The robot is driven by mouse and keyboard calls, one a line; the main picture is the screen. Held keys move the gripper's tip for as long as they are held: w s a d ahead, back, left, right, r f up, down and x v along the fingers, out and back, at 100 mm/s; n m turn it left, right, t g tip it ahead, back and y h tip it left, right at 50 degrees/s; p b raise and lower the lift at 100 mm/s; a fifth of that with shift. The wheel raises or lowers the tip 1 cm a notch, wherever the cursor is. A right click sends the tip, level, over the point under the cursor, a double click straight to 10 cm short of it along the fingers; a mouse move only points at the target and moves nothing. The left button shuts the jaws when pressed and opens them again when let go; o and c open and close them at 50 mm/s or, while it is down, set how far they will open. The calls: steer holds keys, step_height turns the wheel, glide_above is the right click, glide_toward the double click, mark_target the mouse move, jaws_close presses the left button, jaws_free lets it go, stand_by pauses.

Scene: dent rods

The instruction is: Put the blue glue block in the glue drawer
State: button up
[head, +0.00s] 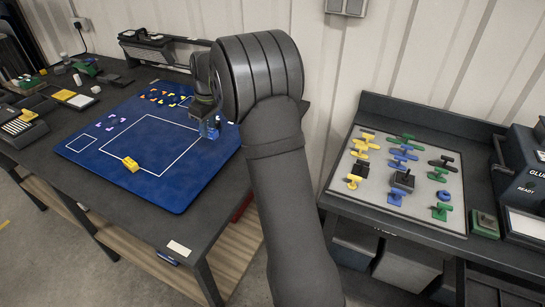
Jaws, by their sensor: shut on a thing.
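The blue glue block (213,131) shows as a small blue piece at the tip of my gripper (208,120), over the right part of the blue mat. My gripper is shut on it. My arm and the gripper body hide part of the block, and I cannot tell if it touches the mat. No drawer is clearly marked as the glue drawer. Grey drawer-like bins (408,268) sit under the right bench, partly cut off by the frame and shadow.
A yellow block (130,163) lies on the blue mat (165,190), with small colored pieces (165,97) at its back. The right bench holds a pale board (432,213) of colored tools and a machine marked "GLUE" (524,175). A gap separates the benches.

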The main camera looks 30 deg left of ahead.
mark_target(209, 129)
step_height(209, 129, up, 5)
steer(key=shift+r, duration=0.1)
steer(key=w+d+m, duration=0.2)
steer(key=w+d, duration=0.5)
steer(key=d, duration=0.6)
steer(key=w+d+m, duration=0.3)
steer(key=w+d, duration=0.5)
steer(key=d, duration=0.5)
steer(key=s+d+m+t, duration=0.15)
steer(key=d+m, duration=0.45)
steer(key=d, duration=2.9)
steer(key=s+d+m+h, duration=0.2)
steer(key=s+d+m, duration=0.5)
steer(key=s+d, duration=1.85)
steer(key=f, duration=0.9)
steer(key=d+f, duration=0.1)
steer(key=f, duration=0.8)
steer(key=w+d+f, duration=0.1)
steer(key=f, duration=0.8)
steer(key=shift+w, duration=0.1)
steer(key=shift+f, duration=0.15)
